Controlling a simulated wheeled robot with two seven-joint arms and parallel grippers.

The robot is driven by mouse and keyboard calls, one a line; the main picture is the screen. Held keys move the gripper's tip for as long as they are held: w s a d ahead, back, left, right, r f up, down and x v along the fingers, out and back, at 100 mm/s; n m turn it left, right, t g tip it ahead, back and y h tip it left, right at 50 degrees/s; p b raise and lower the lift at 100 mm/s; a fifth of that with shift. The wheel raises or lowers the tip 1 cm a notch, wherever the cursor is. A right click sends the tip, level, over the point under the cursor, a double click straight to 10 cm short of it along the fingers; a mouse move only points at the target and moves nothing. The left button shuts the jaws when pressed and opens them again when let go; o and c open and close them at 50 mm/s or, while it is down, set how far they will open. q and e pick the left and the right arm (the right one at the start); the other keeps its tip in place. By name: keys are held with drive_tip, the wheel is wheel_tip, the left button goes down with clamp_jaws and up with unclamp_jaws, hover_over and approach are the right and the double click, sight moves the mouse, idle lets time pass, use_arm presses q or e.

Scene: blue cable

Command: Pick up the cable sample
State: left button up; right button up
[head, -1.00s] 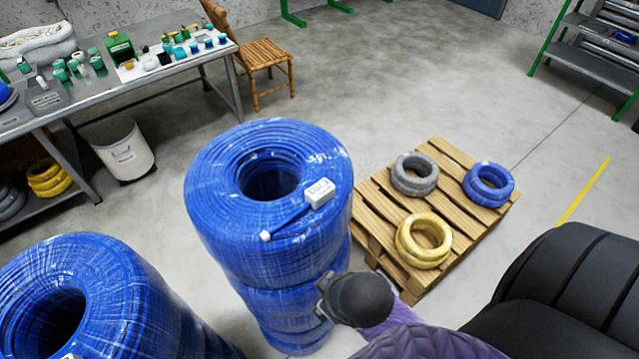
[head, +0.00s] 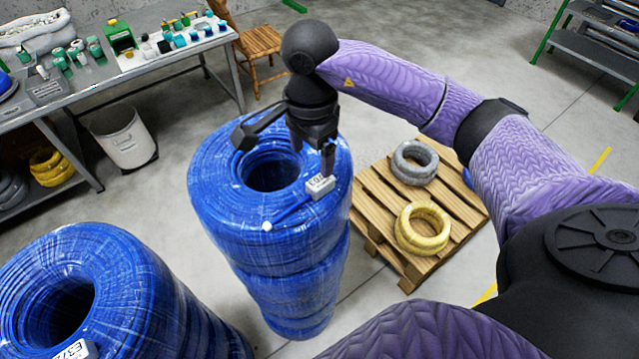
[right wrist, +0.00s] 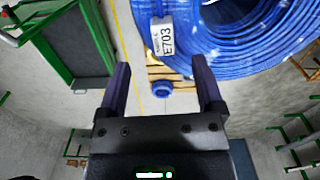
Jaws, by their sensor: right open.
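The cable sample (head: 290,211) is a short blue piece with a white tip and a white printed label (head: 320,186). It lies on top of the middle stack of wrapped blue cable coils (head: 225,195), right of the centre hole. My right gripper (head: 312,160) points down above the coil, just behind the label; its jaws are open and empty. In the right wrist view, the label (right wrist: 162,38) shows beyond the fingertips, roughly between the two open fingers (right wrist: 163,75). Whether a finger touches the label cannot be told. My left gripper is not in view.
A second blue coil stack (head: 120,275) stands at the lower left. A wooden pallet (head: 375,215) with grey (head: 414,163) and yellow (head: 423,227) coils lies to the right. A cluttered workbench (head: 100,80), a white bin (head: 125,140) and a chair (head: 265,45) stand behind.

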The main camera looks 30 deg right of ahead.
sight(315, 184)
drive_tip(key=f, duration=0.6)
drive_tip(key=f+p, duration=0.1)
drive_tip(key=f, duration=0.2)
drive_tip(key=shift+w+d+f, duration=0.2)
drive_tip(key=shift+d+f, duration=0.1)
drive_tip(key=shift+d, duration=0.1)
clamp_jaws()
